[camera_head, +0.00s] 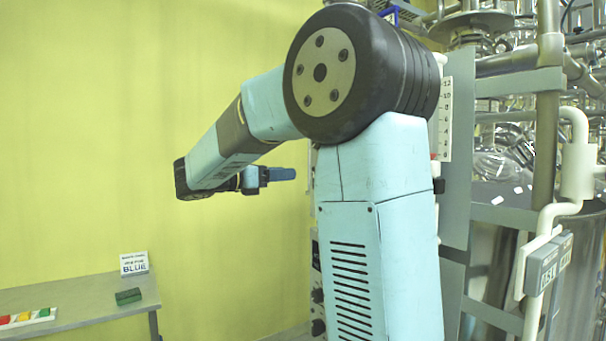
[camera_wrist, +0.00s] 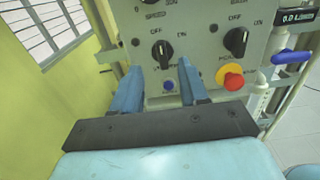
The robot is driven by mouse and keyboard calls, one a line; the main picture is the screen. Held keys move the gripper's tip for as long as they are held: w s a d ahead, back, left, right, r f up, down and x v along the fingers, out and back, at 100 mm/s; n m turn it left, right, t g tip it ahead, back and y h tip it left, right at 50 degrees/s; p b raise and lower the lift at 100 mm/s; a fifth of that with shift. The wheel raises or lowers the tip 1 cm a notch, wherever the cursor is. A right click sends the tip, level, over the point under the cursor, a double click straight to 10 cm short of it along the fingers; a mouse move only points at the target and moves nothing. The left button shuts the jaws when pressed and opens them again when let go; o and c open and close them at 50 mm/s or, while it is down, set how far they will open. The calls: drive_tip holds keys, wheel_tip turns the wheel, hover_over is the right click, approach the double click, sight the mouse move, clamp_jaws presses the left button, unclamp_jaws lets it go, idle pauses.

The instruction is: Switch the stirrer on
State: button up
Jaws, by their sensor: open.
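A grey control panel (camera_wrist: 200,55) with black knobs faces my gripper in the wrist view. The left switch knob (camera_wrist: 162,54), marked OFF and ON, shows in the gap between my fingertips; its pointer is near upright, and its lower label is too blurred to read. A second OFF/ON knob (camera_wrist: 236,41) is to the right. My gripper (camera_wrist: 160,68) is open and empty, its two blue fingers pointing at the panel. I cannot tell if they touch it. In the head view, my gripper (camera_head: 280,174) shows left of my arm column; the panel is mostly hidden.
A red emergency button (camera_wrist: 232,79) on a yellow ring is right of my fingers, below the second knob. A blue-handled valve (camera_wrist: 291,57) sticks out farther right.

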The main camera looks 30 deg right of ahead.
drive_tip(key=d, duration=0.8)
drive_tip(key=shift+w+d, duration=0.15)
drive_tip(key=shift+d, duration=0.25)
drive_tip(key=shift+c, duration=0.3)
